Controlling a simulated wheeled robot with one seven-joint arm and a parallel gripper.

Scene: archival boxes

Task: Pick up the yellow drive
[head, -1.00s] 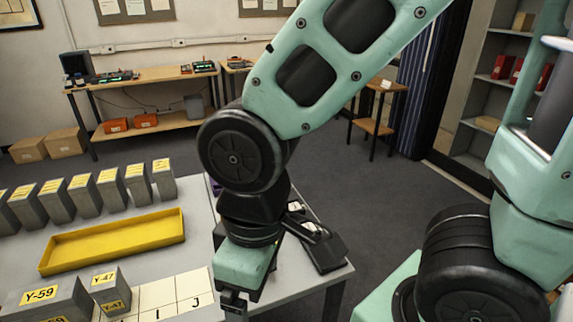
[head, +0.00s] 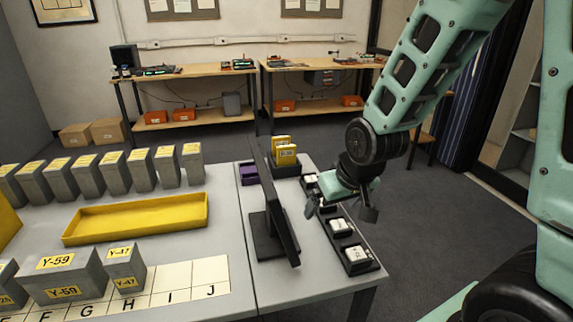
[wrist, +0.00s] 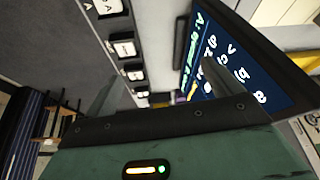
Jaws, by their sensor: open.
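Yellow drives (head: 285,154) stand upright in a dark holder at the back of the right-hand table, behind the monitor; I cannot tell how many. A small yellow patch at the far end also shows in the wrist view, too small to name surely. My gripper (head: 339,209) is open and empty, over the right part of the table, nearer than the yellow drives and to their right. In the wrist view its two fingers (wrist: 165,88) are spread, with nothing between them.
A dark monitor (head: 274,210) stands left of my gripper; its lit screen (wrist: 235,60) is close in the wrist view. Black holders with white items (head: 355,254) line the right edge. A purple bin (head: 248,175) is behind. A yellow tray (head: 135,219) and grey boxes (head: 60,279) are left.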

